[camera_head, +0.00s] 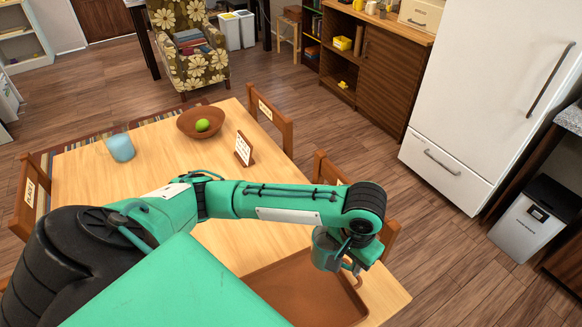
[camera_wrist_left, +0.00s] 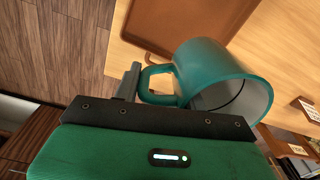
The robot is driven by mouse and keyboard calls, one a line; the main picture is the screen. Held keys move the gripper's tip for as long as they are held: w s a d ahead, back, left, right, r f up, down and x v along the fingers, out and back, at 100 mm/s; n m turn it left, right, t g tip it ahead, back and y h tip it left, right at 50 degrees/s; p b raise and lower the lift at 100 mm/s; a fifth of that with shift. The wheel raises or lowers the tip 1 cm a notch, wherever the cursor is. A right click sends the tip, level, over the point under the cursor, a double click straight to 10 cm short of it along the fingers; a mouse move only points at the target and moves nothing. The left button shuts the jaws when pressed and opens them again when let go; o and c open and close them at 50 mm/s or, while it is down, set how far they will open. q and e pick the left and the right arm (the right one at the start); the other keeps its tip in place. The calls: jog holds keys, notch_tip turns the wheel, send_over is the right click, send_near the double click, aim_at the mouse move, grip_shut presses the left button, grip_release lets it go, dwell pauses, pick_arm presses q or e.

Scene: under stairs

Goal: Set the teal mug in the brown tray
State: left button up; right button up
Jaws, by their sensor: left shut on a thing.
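The teal mug (camera_head: 326,247) is held by my left gripper (camera_head: 350,258), above the table near the tray's far right corner. In the left wrist view the mug (camera_wrist_left: 220,70) is tilted in the picture, its open mouth toward the lower right and its handle toward the left finger. My left gripper (camera_wrist_left: 165,88) is shut on the mug; the exact contact is partly hidden. The brown tray (camera_head: 312,292) lies on the table, partly covered by my arm in the head view. It also shows in the left wrist view (camera_wrist_left: 150,35), beyond the mug. My right gripper is in neither view.
The wooden table (camera_head: 85,180) also bears a brown bowl (camera_head: 187,124) with a green fruit (camera_head: 202,125), a blue cup (camera_head: 121,148) and a small sign (camera_head: 244,149). Chairs (camera_head: 272,125) stand at its edges. A white fridge (camera_head: 470,90) stands at right.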

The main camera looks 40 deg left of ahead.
pick_arm(q)
jog(key=shift+s+d+r, duration=0.1)
jog(key=shift+d+r, duration=0.15)
jog(key=shift+r, duration=0.25)
notch_tip(320, 180, down, 20)
jog(key=shift+p, duration=1.1)
jog(key=shift+f, duration=0.1)
jog(key=o, duration=1.3)
jog(key=shift+a, duration=0.1)
notch_tip(320, 180, up, 12)
jog(key=shift+r+b, duration=0.1)
jog(key=shift+b, duration=0.55)
